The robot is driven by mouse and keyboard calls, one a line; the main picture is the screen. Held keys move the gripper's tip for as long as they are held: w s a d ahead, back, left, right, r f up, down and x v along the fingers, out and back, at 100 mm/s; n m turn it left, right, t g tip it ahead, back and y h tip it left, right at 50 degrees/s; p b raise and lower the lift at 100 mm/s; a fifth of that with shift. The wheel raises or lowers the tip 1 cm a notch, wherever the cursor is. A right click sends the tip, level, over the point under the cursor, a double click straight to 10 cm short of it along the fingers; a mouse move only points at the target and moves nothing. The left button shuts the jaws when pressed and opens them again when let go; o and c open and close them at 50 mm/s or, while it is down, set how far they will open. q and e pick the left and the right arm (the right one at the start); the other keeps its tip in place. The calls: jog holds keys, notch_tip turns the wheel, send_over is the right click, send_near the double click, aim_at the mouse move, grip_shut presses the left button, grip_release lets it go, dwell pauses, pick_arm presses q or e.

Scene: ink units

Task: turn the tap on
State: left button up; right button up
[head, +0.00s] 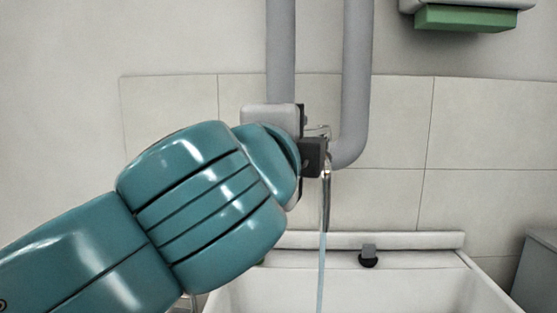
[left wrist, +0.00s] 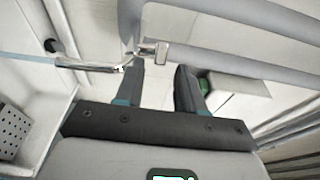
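The chrome tap (head: 326,188) is on the wall between two grey pipes, partly hidden behind my left gripper. A thin pale-blue stream of water (head: 321,275) runs down from its spout into the sink. In the left wrist view the tap's spout (left wrist: 92,66) points left with the stream coming from its end. The short tap handle (left wrist: 161,53) sits just beyond the gap between my fingertips. My left gripper (left wrist: 160,78) is open, its two dark fingers apart with nothing between them. In the head view the dark fingers of this gripper (head: 312,157) are beside the tap. My right gripper is not in view.
A white sink (head: 375,288) stands below the tap, with a small dark fitting (head: 368,258) on its back wall. Grey pipes (head: 357,75) run up the tiled wall. A white and green dispenser (head: 465,18) hangs at the upper right. A grey bin (head: 538,270) stands at right.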

pick_arm(q)
jog(key=v, duration=0.7)
jog(key=shift+s, duration=0.25)
